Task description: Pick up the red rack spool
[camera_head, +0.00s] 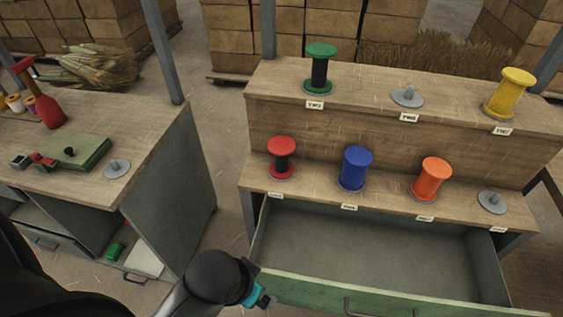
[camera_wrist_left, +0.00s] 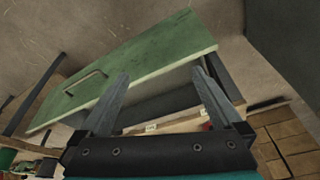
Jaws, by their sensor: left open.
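The red rack spool (camera_head: 282,158) has red flanges and a dark middle. It stands upright on the lower step of the wooden rack (camera_head: 395,145), at the left end of its row. My left arm comes in at the bottom of the head view, in front of the drawer and nearer than the spool; its fingertips do not show there. In the left wrist view my left gripper (camera_wrist_left: 160,75) is open and empty, its fingers spread before the green drawer front (camera_wrist_left: 150,65). A small red patch shows beside the right finger; I cannot tell what it is. My right gripper is not in view.
An open, empty drawer (camera_head: 375,250) juts out below the rack. Blue (camera_head: 355,168) and orange (camera_head: 431,179) spools stand right of the red one; green (camera_head: 320,70) and yellow (camera_head: 509,93) spools stand above. A workbench (camera_head: 150,140) stands left, across a floor gap.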

